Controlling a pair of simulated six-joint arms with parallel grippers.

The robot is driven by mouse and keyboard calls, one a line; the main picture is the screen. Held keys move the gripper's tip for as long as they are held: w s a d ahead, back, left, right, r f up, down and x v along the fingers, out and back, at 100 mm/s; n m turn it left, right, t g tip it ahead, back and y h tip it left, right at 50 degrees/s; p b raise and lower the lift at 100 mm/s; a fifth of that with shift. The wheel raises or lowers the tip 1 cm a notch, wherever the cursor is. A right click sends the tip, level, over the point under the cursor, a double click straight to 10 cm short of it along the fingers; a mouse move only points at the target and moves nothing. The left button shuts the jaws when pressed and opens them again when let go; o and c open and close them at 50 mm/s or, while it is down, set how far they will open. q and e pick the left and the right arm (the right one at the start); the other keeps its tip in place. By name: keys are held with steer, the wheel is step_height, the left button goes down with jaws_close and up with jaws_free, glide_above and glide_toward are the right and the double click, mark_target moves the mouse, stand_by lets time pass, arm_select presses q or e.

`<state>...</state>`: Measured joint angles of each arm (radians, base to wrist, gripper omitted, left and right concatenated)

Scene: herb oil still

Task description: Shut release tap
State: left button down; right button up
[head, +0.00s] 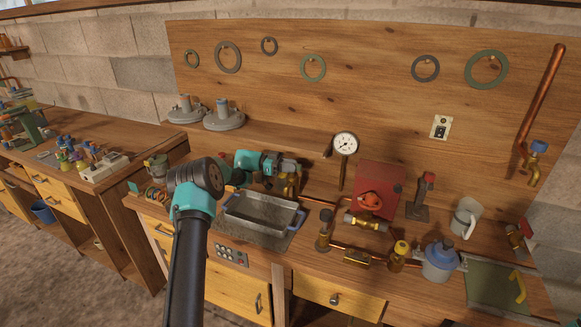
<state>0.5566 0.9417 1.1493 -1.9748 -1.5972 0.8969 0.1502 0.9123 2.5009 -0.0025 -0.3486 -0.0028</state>
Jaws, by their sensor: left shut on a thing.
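My left gripper (290,168) is at the back of the bench, behind the metal tray. It is shut at the top of a brass fitting (289,186), which looks like the release tap. The gripper hides the tap's handle, so I cannot tell how the handle is turned. My right gripper is not in view.
A grey tray (232,222) sits in front of the tap. Copper pipes, a blue-lidded jar (439,262) and a mug (466,217) crowd the right side.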

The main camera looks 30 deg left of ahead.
arm_select(q)
steer(key=c, duration=1.1)
jaws_free()
steer(key=v, duration=1.2)
